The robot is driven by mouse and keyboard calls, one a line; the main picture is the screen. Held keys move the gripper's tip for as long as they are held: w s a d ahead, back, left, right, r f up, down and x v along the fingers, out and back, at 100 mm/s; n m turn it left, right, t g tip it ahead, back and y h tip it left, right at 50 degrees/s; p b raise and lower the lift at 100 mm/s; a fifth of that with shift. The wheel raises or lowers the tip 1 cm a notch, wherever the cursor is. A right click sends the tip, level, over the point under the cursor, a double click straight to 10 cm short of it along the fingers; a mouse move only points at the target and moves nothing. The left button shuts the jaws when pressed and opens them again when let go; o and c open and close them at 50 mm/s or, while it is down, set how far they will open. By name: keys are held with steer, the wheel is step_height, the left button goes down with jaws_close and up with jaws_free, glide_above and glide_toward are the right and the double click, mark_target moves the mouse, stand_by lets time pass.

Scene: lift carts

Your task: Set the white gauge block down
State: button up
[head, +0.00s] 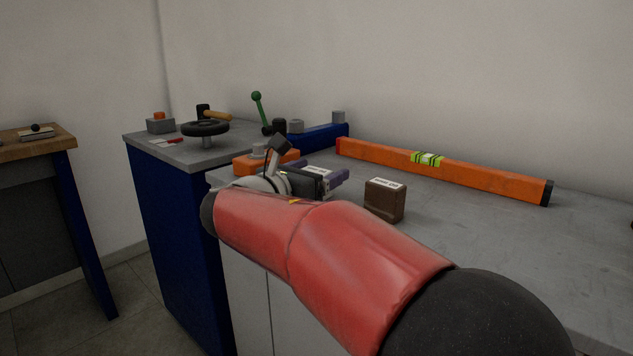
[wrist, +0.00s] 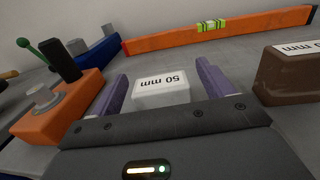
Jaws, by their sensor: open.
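The white gauge block (wrist: 162,90), its top marked "50 mm", stands upright on the grey worktop (head: 455,215). In the head view only its pale top (head: 318,170) shows, between my fingers. My gripper (wrist: 162,78) is open, with one purple finger on each side of the block. In the wrist view there is a gap between the block and each finger. The block's lower near side is hidden behind my gripper's dark body. My gripper also shows in the head view (head: 322,172), low over the worktop behind my red arm.
A brown 50 mm block (head: 385,201) stands just right of my gripper. An orange level (head: 470,178) lies behind. An orange base with a grey knob (wrist: 55,105) is close on the left. A blue piece (head: 318,136) lies further back.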

steer(key=c, duration=1.1)
steer(key=shift+c, duration=1.2)
steer(key=shift+r, duration=0.1)
